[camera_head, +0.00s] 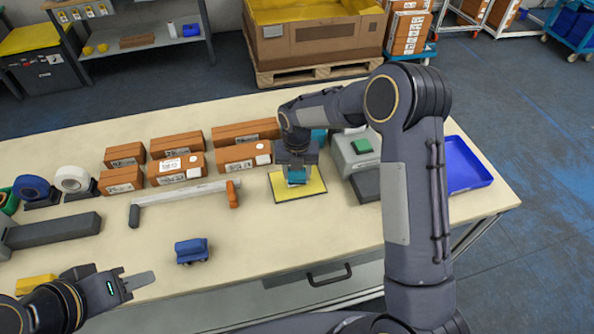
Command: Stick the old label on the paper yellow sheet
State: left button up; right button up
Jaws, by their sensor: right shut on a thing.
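The yellow sheet (312,187) lies on the table near its middle, with a dark border around it. My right gripper (297,178) points down over the sheet and is shut on a small teal thing. The gripper and the teal thing hide part of the sheet, and I cannot tell whether the teal thing touches it. I cannot make out the old label; it may be hidden under the gripper. My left gripper (138,282) is at the front left of the table, well away from the sheet. Its fingers overlap from this side.
Several brown boxes (182,167) with white labels stand behind and left of the sheet. A long grey-white bar with an orange end (232,195) lies left of it. A blue item (191,251) sits in front. A blue tray (466,168) is at the right. Tape rolls (72,179) stand far left.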

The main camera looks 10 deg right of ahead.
jog(key=shift+f+b, duration=0.45)
jog(key=shift+f, duration=0.15)
dwell(1.1)
jog(key=shift+r+p, duration=2.4)
jog(key=shift+r, duration=1.2)
